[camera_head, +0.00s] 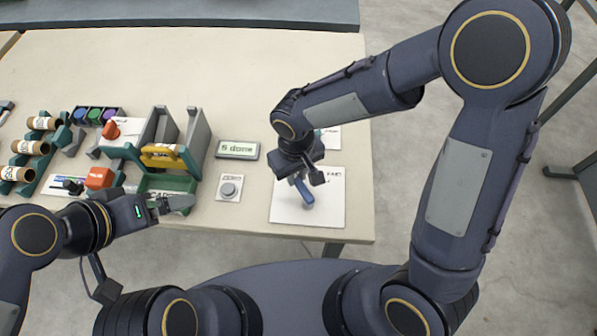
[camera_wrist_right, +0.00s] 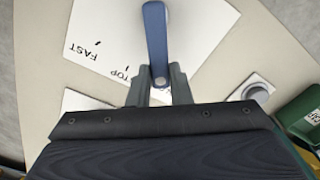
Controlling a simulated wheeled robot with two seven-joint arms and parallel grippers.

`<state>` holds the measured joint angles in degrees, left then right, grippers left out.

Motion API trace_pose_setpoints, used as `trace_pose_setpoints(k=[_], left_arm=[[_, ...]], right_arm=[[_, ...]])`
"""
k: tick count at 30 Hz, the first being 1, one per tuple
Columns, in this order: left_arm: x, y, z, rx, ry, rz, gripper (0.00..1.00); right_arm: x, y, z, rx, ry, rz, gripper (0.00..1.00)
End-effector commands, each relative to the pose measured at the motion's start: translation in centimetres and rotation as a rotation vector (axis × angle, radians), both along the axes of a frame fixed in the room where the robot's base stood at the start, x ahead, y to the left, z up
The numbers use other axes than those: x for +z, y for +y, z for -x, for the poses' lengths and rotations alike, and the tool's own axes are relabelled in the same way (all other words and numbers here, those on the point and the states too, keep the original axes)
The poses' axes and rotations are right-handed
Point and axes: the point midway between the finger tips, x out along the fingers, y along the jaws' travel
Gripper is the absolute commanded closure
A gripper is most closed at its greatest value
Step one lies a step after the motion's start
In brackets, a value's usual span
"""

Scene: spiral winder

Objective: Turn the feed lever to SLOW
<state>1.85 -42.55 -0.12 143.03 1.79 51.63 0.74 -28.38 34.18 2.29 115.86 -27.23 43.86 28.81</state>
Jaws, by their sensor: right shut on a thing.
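The feed lever (camera_head: 304,192) is a blue bar over a white plate (camera_head: 325,208) at the front right of the table. It also shows in the right wrist view (camera_wrist_right: 155,35), pointing away from my wrist. My right gripper (camera_head: 297,178) is shut on the lever near its pivot end, and its fingers (camera_wrist_right: 160,82) sit either side of it. The wrist view shows FAST and a partly hidden "TOP" on the plate, left of the lever. I cannot make out a SLOW mark. My left gripper (camera_head: 178,204) is by the green tray; its finger gap is unclear.
A display (camera_head: 238,149) and a grey round button on a white plate (camera_head: 229,188) stand left of the lever plate. Further left are a winder with grey uprights (camera_head: 196,137), a red knob (camera_head: 111,130) and cardboard tubes (camera_head: 31,147). The table's back middle is clear.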

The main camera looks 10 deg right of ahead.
Motion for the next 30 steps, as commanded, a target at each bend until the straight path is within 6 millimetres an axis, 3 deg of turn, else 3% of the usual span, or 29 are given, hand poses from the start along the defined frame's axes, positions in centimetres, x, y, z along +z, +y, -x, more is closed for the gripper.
trace_pose_setpoints(k=[13,14,18,26,30], left_arm=[[-0.02,0.0,0.0,0.0,0.0,0.0,0.0],[-0.02,0.0,0.0,0.0,0.0,0.0,0.0],[-0.02,0.0,0.0,0.0,0.0,0.0,0.0],[-0.03,0.0,0.0,0.0,0.0,0.0,0.0],[-0.02,0.0,0.0,0.0,0.0,0.0,0.0]], right_arm=[[0.1,0.14,0.02,0.02,-0.002,-0.001,1.0],[0.09,0.14,0.02,0.02,-0.003,-0.001,0.79],[0.08,0.12,0.02,0.017,-0.002,-0.001,0.61],[0.06,0.09,0.02,0.015,-0.001,0.0,0.6],[1.04,0.13,-0.09,0.013,-0.005,-0.002,0.6]])
